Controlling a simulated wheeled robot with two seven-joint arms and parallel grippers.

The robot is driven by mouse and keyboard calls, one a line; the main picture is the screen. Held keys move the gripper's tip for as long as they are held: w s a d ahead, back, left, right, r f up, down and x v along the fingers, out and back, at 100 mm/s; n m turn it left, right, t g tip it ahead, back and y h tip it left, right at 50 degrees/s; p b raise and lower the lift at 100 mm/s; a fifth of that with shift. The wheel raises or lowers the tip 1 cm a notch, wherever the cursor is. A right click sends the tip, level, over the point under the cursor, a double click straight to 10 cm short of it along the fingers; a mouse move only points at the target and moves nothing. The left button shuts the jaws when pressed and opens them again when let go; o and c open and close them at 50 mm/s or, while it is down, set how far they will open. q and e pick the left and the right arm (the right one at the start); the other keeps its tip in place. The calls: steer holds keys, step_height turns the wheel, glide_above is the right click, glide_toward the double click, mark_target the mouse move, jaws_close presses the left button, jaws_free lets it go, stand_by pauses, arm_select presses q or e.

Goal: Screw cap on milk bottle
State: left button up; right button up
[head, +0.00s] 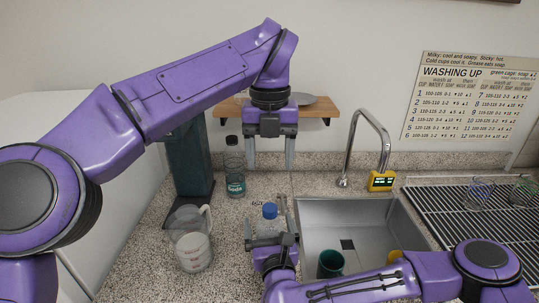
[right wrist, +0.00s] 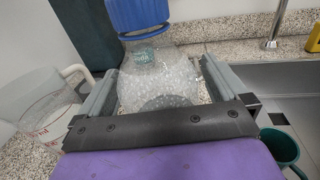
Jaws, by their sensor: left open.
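A clear bottle (head: 267,228) with a blue cap (head: 270,210) on top stands upright on the counter, left of the sink. In the right wrist view the cap (right wrist: 138,14) sits over the neck of the clear bottle (right wrist: 160,80). My right gripper (head: 267,217) has a finger on each side of the bottle's body, and both fingers (right wrist: 160,75) appear to touch it. My left gripper (head: 270,165) points down, open and empty, above and behind the bottle. Whether the cap is tight cannot be seen.
A clear measuring jug (head: 194,250) stands left of the bottle. A soda bottle (head: 235,170) and a dark green appliance (head: 190,165) stand behind. The sink (head: 345,225) holds a green cup (head: 330,264); a tap (head: 367,125) and wire rack (head: 460,205) lie right.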

steer(key=shift+s+f+b, duration=0.1)
steer(key=shift+s+b, duration=0.2)
steer(key=shift+s, duration=0.1)
arm_select(q)
step_height(320, 180, down, 4)
steer(key=b, duration=0.3)
steer(key=shift+f+b, duration=0.1)
steer(key=shift+b, duration=0.25)
arm_select(e)
steer(key=s+d, duration=0.1)
steer(key=s, duration=0.8)
steer(key=shift+s+d, duration=0.3)
steer(key=shift+d, duration=0.05)
